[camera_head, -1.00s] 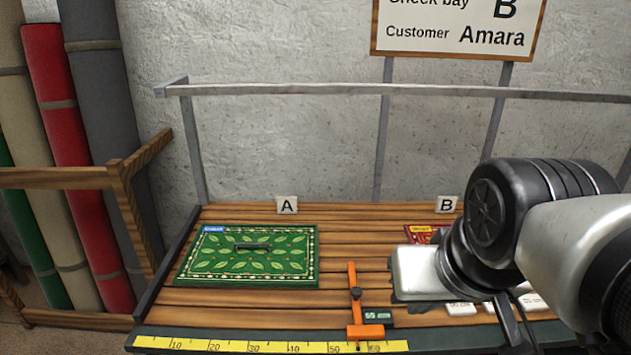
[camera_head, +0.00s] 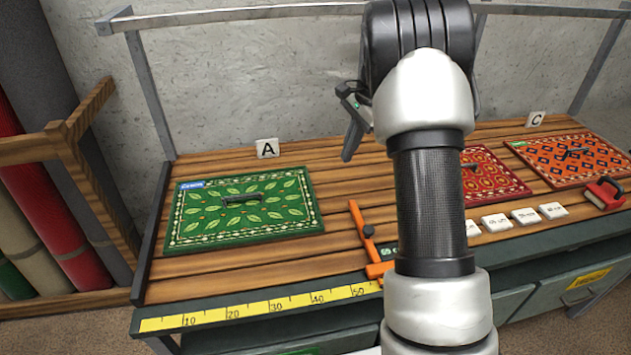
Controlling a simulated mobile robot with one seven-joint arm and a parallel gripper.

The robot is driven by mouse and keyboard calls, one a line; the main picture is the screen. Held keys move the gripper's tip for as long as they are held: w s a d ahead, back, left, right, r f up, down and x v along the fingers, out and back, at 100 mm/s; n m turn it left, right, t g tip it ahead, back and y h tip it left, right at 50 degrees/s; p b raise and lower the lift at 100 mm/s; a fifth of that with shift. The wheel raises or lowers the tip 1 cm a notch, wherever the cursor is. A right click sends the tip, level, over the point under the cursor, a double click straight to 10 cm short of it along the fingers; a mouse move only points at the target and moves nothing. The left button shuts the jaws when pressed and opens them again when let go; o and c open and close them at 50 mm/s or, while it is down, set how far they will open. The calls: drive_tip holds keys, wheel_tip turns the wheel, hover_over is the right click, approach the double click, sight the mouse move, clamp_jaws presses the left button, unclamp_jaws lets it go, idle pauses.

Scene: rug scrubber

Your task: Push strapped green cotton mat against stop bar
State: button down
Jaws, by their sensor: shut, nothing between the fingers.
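The green mat (camera_head: 290,222) with a leaf pattern and cream border lies flat on the slatted bench at bay A. A dark strap handle (camera_head: 241,199) lies across its middle, and a blue label sits at its far left corner. A dark bar (camera_head: 150,225) runs along the bench's left edge; a narrow gap of wood shows between it and the mat. My gripper (camera_head: 352,150) is shut and empty, pointing down above the bench, right of and beyond the mat.
A red mat (camera_head: 495,176), partly behind my arm, and an orange mat (camera_head: 590,150) lie further right. White blocks (camera_head: 496,222) and a red-handled tool (camera_head: 604,192) lie near the front.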

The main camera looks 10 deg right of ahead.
drive_tip(key=w+f+m, duration=0.1)
drive_tip(key=f, duration=0.5)
drive_tip(key=w+f, duration=0.1)
drive_tip(key=f, duration=0.6)
drive_tip(key=w+f+m, duration=0.1)
drive_tip(key=f, duration=0.5)
drive_tip(key=shift+a+f+m+g+p, duration=0.2)
drive_tip(key=shift+f+m+g+p, duration=0.1)
drive_tip(key=shift+g, duration=0.1)
drive_tip(key=a, duration=0.3)
drive_tip(key=shift+w+a+p, duration=0.1)
drive_tip(key=shift+a+p, duration=0.05)
drive_tip(key=shift+p, duration=0.2)
drive_tip(key=shift+a+f, duration=0.15)
drive_tip(key=shift+a, duration=0.2)
